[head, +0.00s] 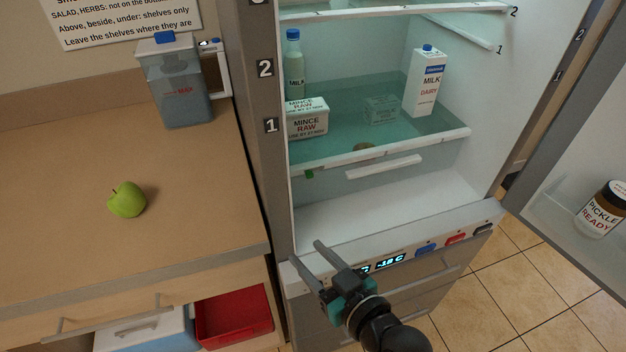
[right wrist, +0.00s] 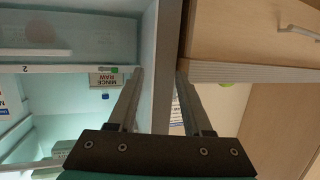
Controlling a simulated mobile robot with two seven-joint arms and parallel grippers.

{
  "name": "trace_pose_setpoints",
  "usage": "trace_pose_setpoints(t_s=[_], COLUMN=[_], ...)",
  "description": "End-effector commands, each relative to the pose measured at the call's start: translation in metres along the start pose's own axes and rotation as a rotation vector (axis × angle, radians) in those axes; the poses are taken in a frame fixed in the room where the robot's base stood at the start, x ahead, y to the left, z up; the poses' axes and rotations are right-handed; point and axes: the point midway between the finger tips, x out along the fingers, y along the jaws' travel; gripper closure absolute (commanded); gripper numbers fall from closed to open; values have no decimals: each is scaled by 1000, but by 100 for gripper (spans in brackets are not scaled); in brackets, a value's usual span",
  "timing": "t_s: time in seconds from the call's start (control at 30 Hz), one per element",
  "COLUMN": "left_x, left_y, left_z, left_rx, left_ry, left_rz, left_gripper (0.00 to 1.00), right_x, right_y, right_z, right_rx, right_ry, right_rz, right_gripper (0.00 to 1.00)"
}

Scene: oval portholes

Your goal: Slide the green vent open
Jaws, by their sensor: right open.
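The green vent (head: 309,174) is a small green tab under the left end of the front edge of the fridge's lower shelf. A small green piece that looks like it also shows in the right wrist view (right wrist: 114,70), beside the left finger in the picture. My right gripper (head: 305,251) is open and empty, in front of the fridge's lower left corner. In the head view it is below the green tab and apart from it. In the right wrist view its fingers (right wrist: 160,72) straddle the fridge's side wall edge in the picture. My left gripper is out of view.
The glass shelf (head: 405,147) holds mince boxes (head: 308,119), a milk bottle (head: 294,65) and a milk carton (head: 427,80). A white drawer handle (head: 383,167) is below. The open door (head: 565,165) stands right. A counter (head: 70,200) with an apple (head: 127,199) is left.

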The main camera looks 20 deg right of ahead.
Motion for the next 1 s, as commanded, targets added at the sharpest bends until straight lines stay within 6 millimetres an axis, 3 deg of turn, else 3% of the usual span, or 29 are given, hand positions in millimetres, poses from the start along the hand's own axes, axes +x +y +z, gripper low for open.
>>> trace_pose_setpoints(t_s=[0.3,0.53,1.0], left_x=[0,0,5], left_y=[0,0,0], left_z=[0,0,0], left_rx=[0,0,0], left_ry=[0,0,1], left_rz=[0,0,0], left_gripper=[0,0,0], right_x=[-10,-8,58], right_y=[46,56,75], right_z=[-17,-20,-38], right_rx=[15,16,18], right_ry=[230,259,261], right_rz=[234,279,278], right_gripper=[50,50,50])
